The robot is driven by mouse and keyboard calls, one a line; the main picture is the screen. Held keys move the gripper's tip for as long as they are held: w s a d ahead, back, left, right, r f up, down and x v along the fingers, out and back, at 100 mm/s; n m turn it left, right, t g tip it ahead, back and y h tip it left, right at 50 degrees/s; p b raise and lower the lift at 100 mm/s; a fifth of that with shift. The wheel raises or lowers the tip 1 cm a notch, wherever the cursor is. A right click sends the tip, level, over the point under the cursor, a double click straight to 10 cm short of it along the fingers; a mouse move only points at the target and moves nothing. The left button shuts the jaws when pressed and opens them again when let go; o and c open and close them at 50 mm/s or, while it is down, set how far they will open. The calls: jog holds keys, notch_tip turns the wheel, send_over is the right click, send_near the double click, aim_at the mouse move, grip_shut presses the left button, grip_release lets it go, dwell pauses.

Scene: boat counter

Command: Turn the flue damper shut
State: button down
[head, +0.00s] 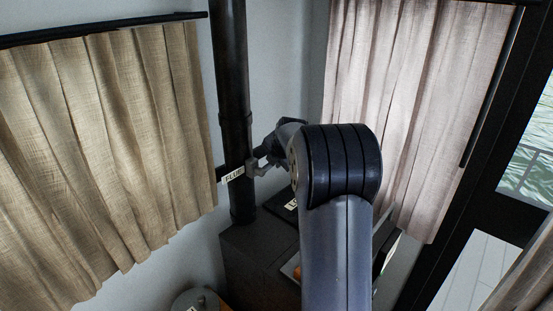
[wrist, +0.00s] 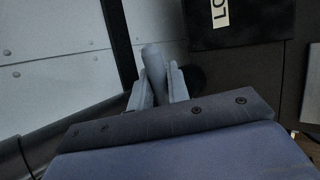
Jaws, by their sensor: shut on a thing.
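The black flue pipe (head: 232,90) runs upright in the corner in the head view, with a white FLUE tag (head: 233,174) low on it. My gripper (head: 259,167) is at the pipe, just right of the tag. In the wrist view my gripper (wrist: 158,85) has its two fingers on either side of a rounded grey damper handle (wrist: 152,56) and is shut on it. The handle's tip shows beyond the fingers. In the head view the handle is small and mostly hidden, so its exact angle is hard to tell.
A dark stove box (head: 250,252) stands below the pipe. A black lettered panel (wrist: 245,22) shows in the wrist view. Curtains hang at left (head: 110,150) and right (head: 400,110), close to the pipe. A round grey lid (head: 195,300) sits at the bottom edge.

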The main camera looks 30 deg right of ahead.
jog(key=shift+f+m+g+y+b, duration=0.3)
jog(key=shift+f+y, duration=0.3)
jog(key=shift+y, duration=0.1)
jog(key=c, duration=1.4)
grip_release()
jog(key=shift+o, duration=0.2)
jog(key=b+v, duration=0.3)
jog(key=v, duration=0.7)
jog(key=shift+s+d+r, duration=0.15)
jog(key=shift+s+r, duration=0.05)
jog(key=shift+r, duration=0.15)
